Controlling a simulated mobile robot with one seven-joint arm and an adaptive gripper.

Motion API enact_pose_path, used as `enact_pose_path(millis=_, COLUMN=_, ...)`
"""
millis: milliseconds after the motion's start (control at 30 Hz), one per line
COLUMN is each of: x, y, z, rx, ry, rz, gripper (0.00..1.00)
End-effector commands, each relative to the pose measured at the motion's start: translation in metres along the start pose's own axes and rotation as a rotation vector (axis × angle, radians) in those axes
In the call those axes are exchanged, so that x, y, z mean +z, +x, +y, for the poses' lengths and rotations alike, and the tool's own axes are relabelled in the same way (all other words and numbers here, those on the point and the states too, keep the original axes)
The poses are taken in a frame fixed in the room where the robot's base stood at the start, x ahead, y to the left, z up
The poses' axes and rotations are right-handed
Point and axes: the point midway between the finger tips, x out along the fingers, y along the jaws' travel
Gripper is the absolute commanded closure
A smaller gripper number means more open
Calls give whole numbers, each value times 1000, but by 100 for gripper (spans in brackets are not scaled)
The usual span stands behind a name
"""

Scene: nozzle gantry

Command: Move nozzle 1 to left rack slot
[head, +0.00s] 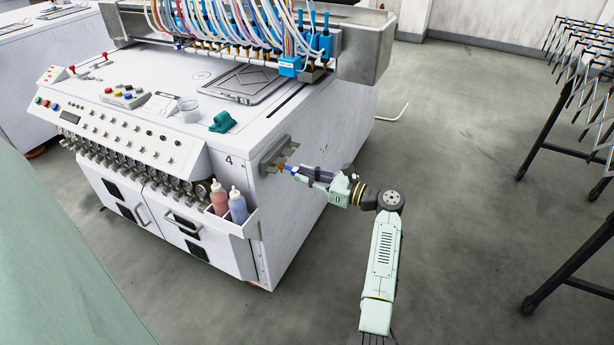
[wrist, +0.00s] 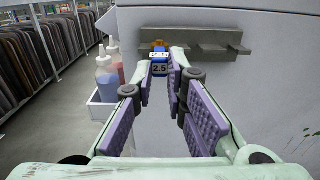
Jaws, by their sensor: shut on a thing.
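A blue nozzle (wrist: 160,57) with an orange-brass end and a "2.5" label is between my fingertips. It also shows in the head view (head: 291,169). My gripper (wrist: 160,72) is shut on it; in the head view my gripper (head: 304,173) points left at the machine's side. The grey rack (wrist: 215,48) is fixed to the white side panel, also seen in the head view (head: 277,157). The nozzle's brass end is at the rack's left end; I cannot tell whether it touches or sits in a slot. The nozzle partly hides that end.
A side bin (head: 243,224) holds a red bottle (head: 219,198) and a blue bottle (head: 237,206), left of my gripper. The gantry (head: 352,45) carries several tubes and blue nozzle blocks (head: 290,66) above the machine. A dark-legged rack (head: 570,110) stands right; floor between is clear.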

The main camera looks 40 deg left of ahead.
Motion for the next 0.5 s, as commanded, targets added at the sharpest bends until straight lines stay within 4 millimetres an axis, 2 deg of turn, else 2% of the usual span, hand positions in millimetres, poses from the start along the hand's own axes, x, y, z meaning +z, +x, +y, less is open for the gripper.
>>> enact_pose_path(millis=500, x=1, y=12, z=0, rx=1, ry=0, rz=0, gripper=100)
